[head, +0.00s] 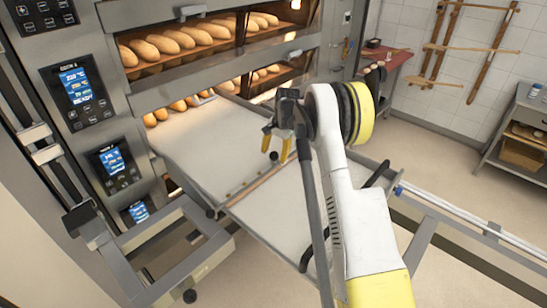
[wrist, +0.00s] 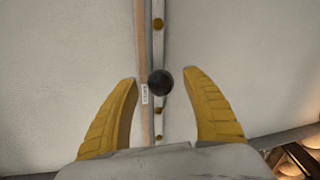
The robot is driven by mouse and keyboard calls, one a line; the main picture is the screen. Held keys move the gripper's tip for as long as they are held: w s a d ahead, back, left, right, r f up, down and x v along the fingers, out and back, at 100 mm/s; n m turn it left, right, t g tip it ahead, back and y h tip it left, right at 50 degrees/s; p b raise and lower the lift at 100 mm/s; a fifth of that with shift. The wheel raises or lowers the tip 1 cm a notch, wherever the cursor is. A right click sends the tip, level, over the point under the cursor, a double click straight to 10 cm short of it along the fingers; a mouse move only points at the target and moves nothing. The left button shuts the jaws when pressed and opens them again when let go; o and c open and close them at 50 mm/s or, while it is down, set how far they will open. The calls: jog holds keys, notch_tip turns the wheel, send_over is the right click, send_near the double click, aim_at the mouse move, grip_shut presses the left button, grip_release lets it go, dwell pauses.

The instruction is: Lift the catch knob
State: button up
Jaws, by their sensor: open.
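The catch knob (wrist: 160,82) is a small dark ball on a pale metal strip, seen from above in the wrist view. In the head view it shows as a dark spot (head: 274,156) by my fingers. My gripper (wrist: 160,76) is open, its two yellow fingers apart on either side of the knob, with a gap on each side. The gripper (head: 275,150) points down over the loader in the head view. How high the fingertips are relative to the knob is hard to tell.
The pale loader belt (head: 190,140) reaches to the deck oven, where bread loaves (head: 165,44) lie. A wooden strip (wrist: 143,60) runs beside the metal strip. A black bent handle (head: 316,240) is at the near edge. A metal shelf (head: 520,130) stands right.

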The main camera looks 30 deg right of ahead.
aim_at(278, 168)
jog(key=shift+w+a+f, duration=0.1)
jog(key=shift+w+f, duration=0.05)
jog(key=shift+f, duration=0.7)
grip_shut()
jog(key=shift+r, duration=1.05)
grip_release()
notch_tip(278, 168, up, 12)
jog(key=s+d, duration=0.1)
jog(key=s, duration=0.1)
jog(key=shift+d+f, duration=0.1)
